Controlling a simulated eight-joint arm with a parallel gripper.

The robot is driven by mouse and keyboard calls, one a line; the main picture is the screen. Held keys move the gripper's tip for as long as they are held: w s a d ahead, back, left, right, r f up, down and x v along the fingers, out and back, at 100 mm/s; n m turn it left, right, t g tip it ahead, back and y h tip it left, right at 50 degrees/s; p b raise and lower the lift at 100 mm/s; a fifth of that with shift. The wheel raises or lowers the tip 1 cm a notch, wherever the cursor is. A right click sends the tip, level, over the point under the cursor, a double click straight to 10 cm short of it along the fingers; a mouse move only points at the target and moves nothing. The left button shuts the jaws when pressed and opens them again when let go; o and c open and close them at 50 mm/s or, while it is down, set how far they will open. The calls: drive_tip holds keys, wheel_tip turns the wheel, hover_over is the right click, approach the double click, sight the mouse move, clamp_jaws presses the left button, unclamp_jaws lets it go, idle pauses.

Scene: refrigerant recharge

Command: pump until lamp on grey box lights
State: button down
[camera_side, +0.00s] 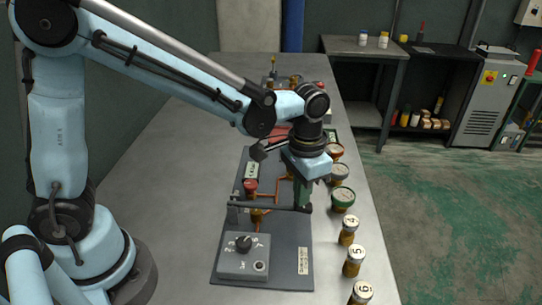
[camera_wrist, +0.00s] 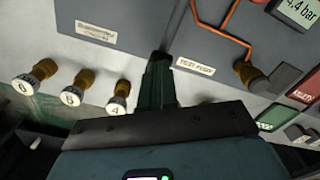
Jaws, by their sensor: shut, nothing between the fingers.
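The grey box (camera_side: 234,265) sits at the near end of the dark panel. It has a black knob (camera_side: 243,243) on a numbered dial and a small round lamp (camera_side: 260,267), which looks unlit. A dark horizontal bar (camera_side: 265,206), which looks like the pump lever, lies just beyond the box. My gripper (camera_side: 302,206) points down at the bar's right end, fingers shut and empty; I cannot tell whether they touch it. In the wrist view my shut fingers (camera_wrist: 157,75) show beside a label reading TEST PUMP (camera_wrist: 195,66). The lever is not clear there.
A display (camera_wrist: 298,12) reads 4.4 bar. A red-topped fitting (camera_side: 250,187) stands near the bar's left end. The bench (camera_side: 180,190) left of the panel is clear.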

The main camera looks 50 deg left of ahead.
drive_tip(key=shift+r, duration=2.6)
drive_tip(key=shift+f, duration=0.1)
drive_tip(key=shift+f, duration=2.6)
drive_tip(key=shift+r, duration=2.75)
drive_tip(key=shift+f, duration=1.15)
drive_tip(key=shift+r, duration=1.15)
